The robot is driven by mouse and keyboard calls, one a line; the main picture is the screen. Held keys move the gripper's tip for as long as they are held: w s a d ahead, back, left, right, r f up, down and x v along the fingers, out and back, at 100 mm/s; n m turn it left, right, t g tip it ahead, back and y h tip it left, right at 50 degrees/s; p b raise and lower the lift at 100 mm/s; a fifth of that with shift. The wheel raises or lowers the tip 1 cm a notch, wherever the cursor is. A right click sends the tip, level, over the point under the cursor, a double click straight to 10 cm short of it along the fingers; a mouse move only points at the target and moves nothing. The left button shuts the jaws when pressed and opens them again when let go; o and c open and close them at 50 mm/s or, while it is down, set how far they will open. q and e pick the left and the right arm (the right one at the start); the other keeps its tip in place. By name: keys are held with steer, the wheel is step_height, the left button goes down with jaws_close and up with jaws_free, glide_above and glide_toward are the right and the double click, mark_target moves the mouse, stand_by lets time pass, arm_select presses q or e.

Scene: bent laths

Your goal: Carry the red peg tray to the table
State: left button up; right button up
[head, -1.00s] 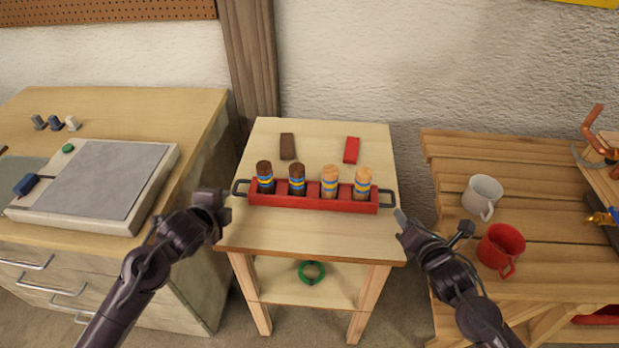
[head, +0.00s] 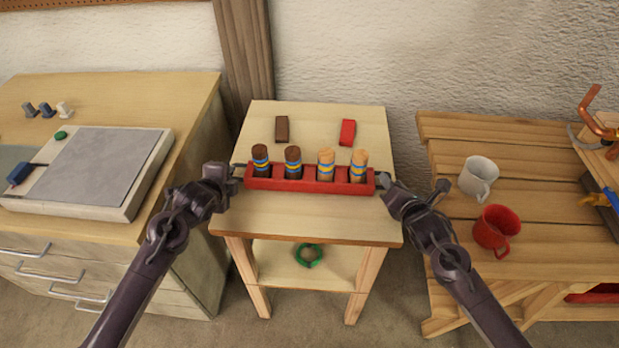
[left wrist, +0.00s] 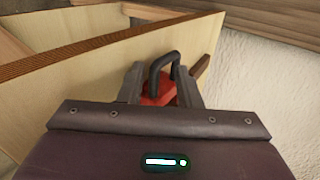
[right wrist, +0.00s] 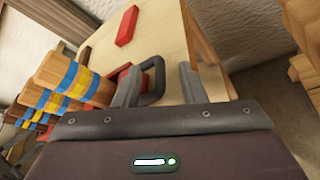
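The red peg tray (head: 310,181) sits on a small wooden side stand (head: 300,218). It holds several upright pegs, dark brown (head: 292,163) on the left and light wood (head: 326,165) on the right, with blue and yellow bands. My left gripper (head: 234,172) is at the tray's left end; in the left wrist view its open fingers stand either side of the dark handle (left wrist: 163,62). My right gripper (head: 384,184) is at the right end; in the right wrist view its fingers are apart, with the right handle (right wrist: 154,80) between them.
A dark brown block (head: 282,129) and a red block (head: 347,132) lie behind the tray. A drawer cabinet (head: 190,105) stands left. A slatted wooden bench (head: 540,190) at right carries a white mug (head: 478,177) and a red mug (head: 496,230). A green ring (head: 308,255) lies on the stand's lower shelf.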

arm_select(q)
steer(key=shift+w+f, duration=0.25)
steer(key=shift+w, duration=0.1)
arm_select(e)
steer(key=shift+w+a+f, duration=0.15)
steer(key=shift+w, duration=0.25)
arm_select(q)
jaws_close()
arm_select(e)
jaws_close()
arm_select(q)
steer(key=shift+r, duration=0.1)
